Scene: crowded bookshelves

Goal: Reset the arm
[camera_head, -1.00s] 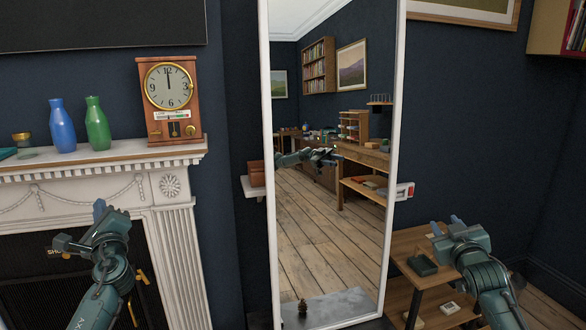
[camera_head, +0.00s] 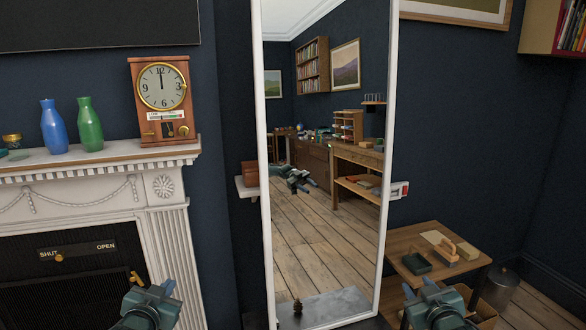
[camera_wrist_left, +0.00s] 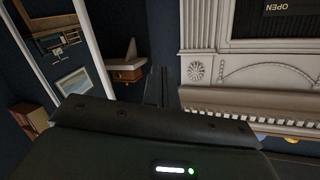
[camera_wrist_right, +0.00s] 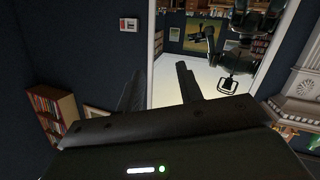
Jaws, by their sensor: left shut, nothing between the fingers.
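My left gripper (camera_head: 152,284) is low in the head view, in front of the white fireplace, with its arm running off the bottom edge. In the left wrist view its fingers (camera_wrist_left: 158,80) are together with nothing between them. My right gripper (camera_head: 420,288) is low at the right of the head view, in front of the small wooden side table (camera_head: 408,240). In the right wrist view its fingers (camera_wrist_right: 159,82) stand apart and empty. Both arms are mostly out of the head view.
The white fireplace (camera_head: 165,215) stands at left, with a clock (camera_head: 162,100), a blue bottle (camera_head: 54,128) and a green bottle (camera_head: 89,126) on its mantel. A tall white-framed mirror (camera_head: 318,225) leans in the middle. A red-and-white wall switch (camera_head: 399,190) is right of it.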

